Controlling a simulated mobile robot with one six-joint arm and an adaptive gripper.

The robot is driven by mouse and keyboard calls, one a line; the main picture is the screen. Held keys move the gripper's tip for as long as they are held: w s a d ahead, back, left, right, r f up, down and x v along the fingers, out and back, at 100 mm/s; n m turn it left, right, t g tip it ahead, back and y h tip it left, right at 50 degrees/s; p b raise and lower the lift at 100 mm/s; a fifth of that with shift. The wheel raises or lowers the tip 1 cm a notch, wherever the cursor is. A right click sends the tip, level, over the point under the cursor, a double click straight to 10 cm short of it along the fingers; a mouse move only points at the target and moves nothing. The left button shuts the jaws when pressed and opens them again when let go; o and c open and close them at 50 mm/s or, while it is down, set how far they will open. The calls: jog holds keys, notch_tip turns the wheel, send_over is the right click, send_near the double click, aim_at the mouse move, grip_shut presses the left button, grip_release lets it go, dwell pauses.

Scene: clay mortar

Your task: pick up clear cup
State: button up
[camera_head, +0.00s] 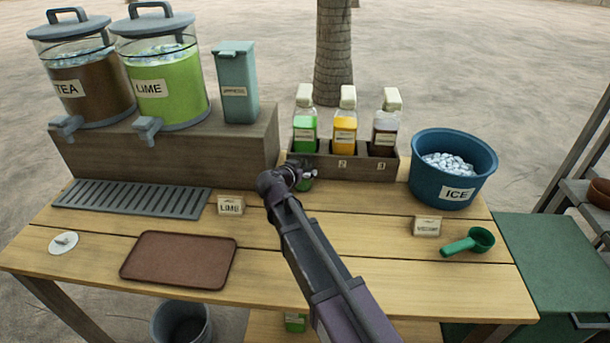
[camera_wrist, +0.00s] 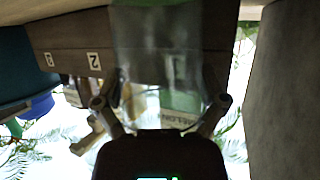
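The clear cup (camera_wrist: 168,45) shows in the wrist view as a see-through shape between my fingers, its far end by the wooden surface at the picture's top. My gripper (camera_wrist: 163,88) has its fingers spread, one on each side of the cup. Whether they touch it is hard to see. In the head view my gripper (camera_head: 303,180) is low over the table in front of the bottle rack. The cup cannot be made out clearly there, as my arm covers that spot.
The bottle rack (camera_head: 345,166) holds green, orange and dark bottles just behind my gripper. The blue ice bucket (camera_head: 424,181) and green scoop (camera_head: 470,242) are right. The LIME card (camera_head: 230,206), brown tray (camera_head: 180,260) and drip grate (camera_head: 130,199) are left. Drink dispensers (camera_head: 165,90) stand behind.

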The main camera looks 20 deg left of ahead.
aim_at(307, 157)
jog(key=shift+c, duration=0.6)
jog(key=shift+r, duration=0.15)
notch_tip(307, 157, up, 4)
jog(key=p, duration=0.3)
jog(key=shift+f+p, duration=0.25)
jog(key=shift+p, duration=0.15)
jog(key=s, duration=1)
jog(key=s+r+p, duration=0.1)
jog(key=s, duration=0.5)
jog(key=shift+d+r, duration=0.1)
jog(key=shift+d, duration=0.15)
